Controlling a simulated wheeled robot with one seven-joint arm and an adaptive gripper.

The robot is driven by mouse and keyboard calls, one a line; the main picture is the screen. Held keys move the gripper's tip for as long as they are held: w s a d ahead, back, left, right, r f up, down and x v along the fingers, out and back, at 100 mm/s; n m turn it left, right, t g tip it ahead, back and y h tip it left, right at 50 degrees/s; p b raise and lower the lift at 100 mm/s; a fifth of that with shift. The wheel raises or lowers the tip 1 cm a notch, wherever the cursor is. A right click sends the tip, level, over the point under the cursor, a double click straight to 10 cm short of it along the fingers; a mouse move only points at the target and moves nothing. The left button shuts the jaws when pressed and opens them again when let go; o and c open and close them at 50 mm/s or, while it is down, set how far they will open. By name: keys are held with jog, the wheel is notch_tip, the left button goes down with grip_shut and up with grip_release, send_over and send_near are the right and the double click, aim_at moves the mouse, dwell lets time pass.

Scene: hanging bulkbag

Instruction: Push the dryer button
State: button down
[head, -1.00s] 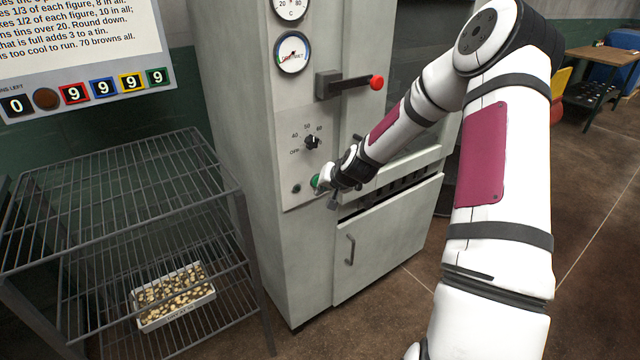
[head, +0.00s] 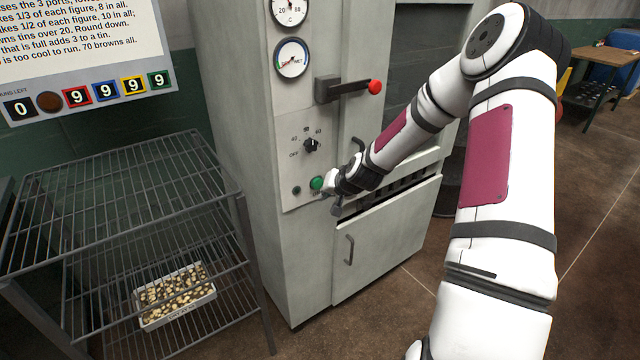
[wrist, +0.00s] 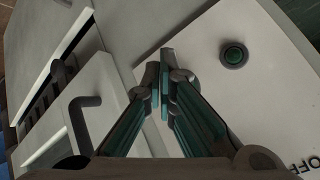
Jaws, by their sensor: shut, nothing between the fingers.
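The dryer is a tall grey cabinet (head: 235,120). A bright green round button (head: 316,183) sits low on its control panel, with a smaller dark round fitting (head: 296,190) to its left. My gripper (head: 328,196) is just right of and slightly below the green button, close to the panel. I cannot tell whether it touches. In the wrist view my gripper's fingertips (wrist: 163,76) are together and empty in front of the panel. A dark green round fitting with a dark ring (wrist: 234,55) lies to their right; I cannot tell which fitting it is.
A black dial (head: 311,145) is above the button. A red-tipped lever (head: 375,87) sticks out higher up. A hooked handle (wrist: 80,112) is left of my fingers in the wrist view. A wire rack (head: 120,190) holding a tray stands left.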

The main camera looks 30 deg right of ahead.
jog(key=shift+s+p, duration=1.3)
jog(key=shift+s, duration=1)
jog(key=s+a+r+n+g, duration=0.1)
jog(key=s+a+r+n, duration=0.1)
jog(key=s+a+r, duration=0.4)
jog(key=s+a+r+n+g, duration=0.2)
jog(key=s+a+r, duration=0.15)
jog(key=r, duration=0.45)
jog(key=s+a+r+n+g, duration=0.1)
jog(key=s+a+r+n, duration=0.1)
jog(key=s+a+r, duration=0.35)
jog(key=s+a+r+n, duration=0.1)
jog(key=s+a+r, duration=0.3)
jog(key=s, duration=0.5)
jog(key=s+a+r+n+p, duration=0.1)
jog(key=s+a+r, duration=0.3)
jog(key=s, duration=0.6)
notch_tip(320, 180, up, 3)
jog(key=shift+s+a+f+g+y+p, duration=0.1)
jog(key=shift+s+a+g+y+p, duration=0.05)
jog(key=shift+s+g+y+p, duration=0.15)
jog(key=c, duration=2.3)
grip_release()
